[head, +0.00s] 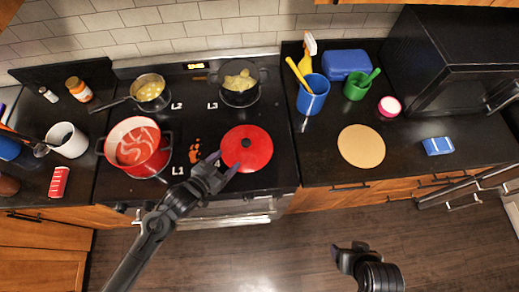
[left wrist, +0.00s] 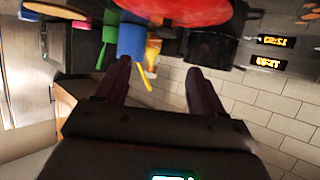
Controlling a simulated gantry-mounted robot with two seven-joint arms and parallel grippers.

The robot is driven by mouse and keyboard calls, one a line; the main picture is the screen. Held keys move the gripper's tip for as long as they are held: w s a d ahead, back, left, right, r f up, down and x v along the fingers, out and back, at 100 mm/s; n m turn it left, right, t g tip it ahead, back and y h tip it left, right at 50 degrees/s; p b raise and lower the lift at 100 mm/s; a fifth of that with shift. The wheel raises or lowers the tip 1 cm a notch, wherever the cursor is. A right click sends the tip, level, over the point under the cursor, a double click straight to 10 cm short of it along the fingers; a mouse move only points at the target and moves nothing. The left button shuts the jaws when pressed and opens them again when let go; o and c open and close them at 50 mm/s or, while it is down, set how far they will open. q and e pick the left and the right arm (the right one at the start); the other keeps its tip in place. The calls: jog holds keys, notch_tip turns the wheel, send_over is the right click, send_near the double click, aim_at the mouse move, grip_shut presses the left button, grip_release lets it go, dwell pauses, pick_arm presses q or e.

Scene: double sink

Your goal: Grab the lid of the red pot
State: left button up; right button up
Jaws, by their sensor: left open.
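The red lid (head: 258,152), round with a small dark knob, lies flat on the right front of the black stove. The open red pot (head: 122,130) stands left of it, with red and pale contents. My left gripper (head: 224,165) is open and empty at the lid's near-left edge; I cannot tell whether it touches. In the left wrist view the red lid (left wrist: 180,10) fills the top edge, beyond the open left gripper (left wrist: 158,66). My right gripper (head: 350,252) is over the floor, away from the stove; its jaws do not show clearly.
A pan (head: 149,90) and a dark pot (head: 240,88) with food stand at the stove's back. The right counter has a blue cup (head: 312,98), a green cup (head: 356,88) and a round board (head: 361,146). A white mug (head: 68,142) stands left of the stove.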

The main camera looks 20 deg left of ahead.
aim_at(244, 145)
pick_arm(q)
jog(key=x, duration=0.5)
jog(key=shift+w+a+f, duration=0.1)
jog(key=shift+w+f, duration=0.2)
jog(key=shift+w, duration=0.1)
jog(key=shift+a+f+x, duration=0.1)
jog(key=shift+f+x, duration=0.1)
jog(key=shift+x, duration=1.15)
jog(key=shift+a+f+x, duration=0.1)
jog(key=shift+f+x, duration=0.05)
jog(key=shift+x, duration=1.15)
jog(key=shift+s, duration=0.1)
grip_shut()
